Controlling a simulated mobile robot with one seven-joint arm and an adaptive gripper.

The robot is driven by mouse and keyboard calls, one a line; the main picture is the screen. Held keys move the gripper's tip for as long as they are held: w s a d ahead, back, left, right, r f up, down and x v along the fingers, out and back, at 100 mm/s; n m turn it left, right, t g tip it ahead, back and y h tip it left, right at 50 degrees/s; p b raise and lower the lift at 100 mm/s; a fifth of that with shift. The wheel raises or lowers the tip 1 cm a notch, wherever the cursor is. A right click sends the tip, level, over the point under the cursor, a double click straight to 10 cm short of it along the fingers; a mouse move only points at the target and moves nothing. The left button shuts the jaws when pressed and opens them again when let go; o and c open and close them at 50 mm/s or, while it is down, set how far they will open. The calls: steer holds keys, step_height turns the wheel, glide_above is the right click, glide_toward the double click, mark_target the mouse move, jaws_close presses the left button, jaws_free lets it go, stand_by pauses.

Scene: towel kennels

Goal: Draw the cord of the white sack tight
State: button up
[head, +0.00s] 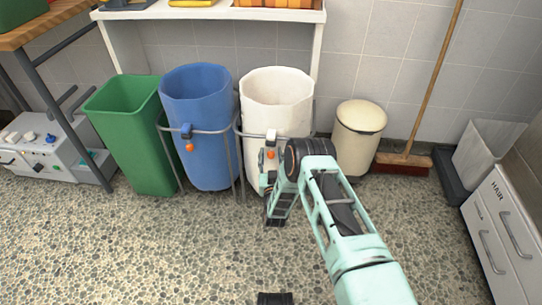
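The white sack (276,92) stands upright in a metal frame, its mouth wide open. A white cord lock (270,136) sits on its front, with an orange ball (270,154) just below. My gripper (275,217) hangs in front of the sack's lower part, below and slightly right of the ball, apart from it. Its fingers are dark and small, and I cannot tell whether they are open or shut. My arm hides the sack's lower right front.
A blue sack (198,90) with its own lock and orange ball stands left of the white one, beside a green bin (130,130). A cream bin (358,138) and a broom (404,162) are at right. A white shelf (220,13) overhangs behind. The front floor is mostly clear.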

mark_target(271, 164)
steer(key=shift+c, duration=0.7)
jaws_close()
step_height(271, 164, down, 9)
steer(key=shift+f, duration=0.25)
steer(key=shift+c, duration=0.7)
jaws_free()
steer(key=shift+f, duration=0.1)
steer(key=shift+o, duration=1.4)
steer(key=shift+s, duration=0.1)
